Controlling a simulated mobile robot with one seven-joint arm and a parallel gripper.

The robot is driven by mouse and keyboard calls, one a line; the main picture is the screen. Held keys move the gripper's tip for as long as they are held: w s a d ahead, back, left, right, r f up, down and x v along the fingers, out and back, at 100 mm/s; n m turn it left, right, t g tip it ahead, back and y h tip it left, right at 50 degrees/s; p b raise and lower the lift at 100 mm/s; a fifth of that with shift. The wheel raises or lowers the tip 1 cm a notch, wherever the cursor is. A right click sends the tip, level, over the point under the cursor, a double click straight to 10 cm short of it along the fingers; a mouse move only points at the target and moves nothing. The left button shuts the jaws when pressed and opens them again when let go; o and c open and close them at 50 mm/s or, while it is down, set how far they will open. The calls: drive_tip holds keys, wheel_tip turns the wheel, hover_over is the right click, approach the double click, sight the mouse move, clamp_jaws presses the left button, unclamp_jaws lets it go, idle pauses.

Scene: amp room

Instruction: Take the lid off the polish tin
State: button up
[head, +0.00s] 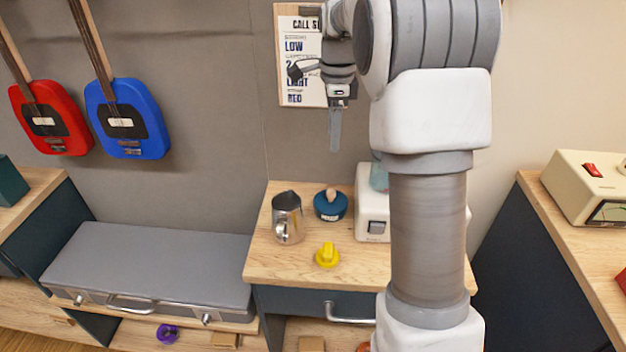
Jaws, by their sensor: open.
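The polish tin appears to be the low round dark-blue container (330,209) on the wooden cabinet top. A lid with a tan knob (332,193) sits on it. My gripper (335,146) hangs above and behind the tin in the picture, pointing down in front of the wall. It is open and empty, with clear space between its fingertips and the knob. The fingers are seen nearly edge-on, so the gap between them is hidden.
A metal jug (287,217) stands left of the tin, a yellow knobbed piece (327,256) in front. A white switched box (371,203) is close on the right, partly hidden by my arm. The cabinet top (270,271) is bare at front left. A sign (297,92) hangs behind.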

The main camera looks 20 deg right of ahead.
drive_tip(key=w+f+m, duration=0.1)
drive_tip(key=f, duration=0.1)
drive_tip(key=b, duration=0.2)
hover_over(331, 191)
drive_tip(key=f, duration=1.1)
drive_tip(key=shift+s+d+f, duration=0.1)
drive_tip(key=shift+s+f, duration=0.15)
drive_tip(key=shift+f, duration=0.05)
drive_tip(key=shift+w+f+b, duration=0.15)
drive_tip(key=shift+f+b, duration=0.2)
drive_tip(key=shift+f, duration=1.15)
drive_tip(key=shift+w+f+b, duration=0.1)
drive_tip(key=shift+f+b, duration=0.2)
drive_tip(key=shift+f, duration=1.15)
drive_tip(key=shift+c, duration=0.3)
drive_tip(key=shift+r, duration=0.1)
clamp_jaws()
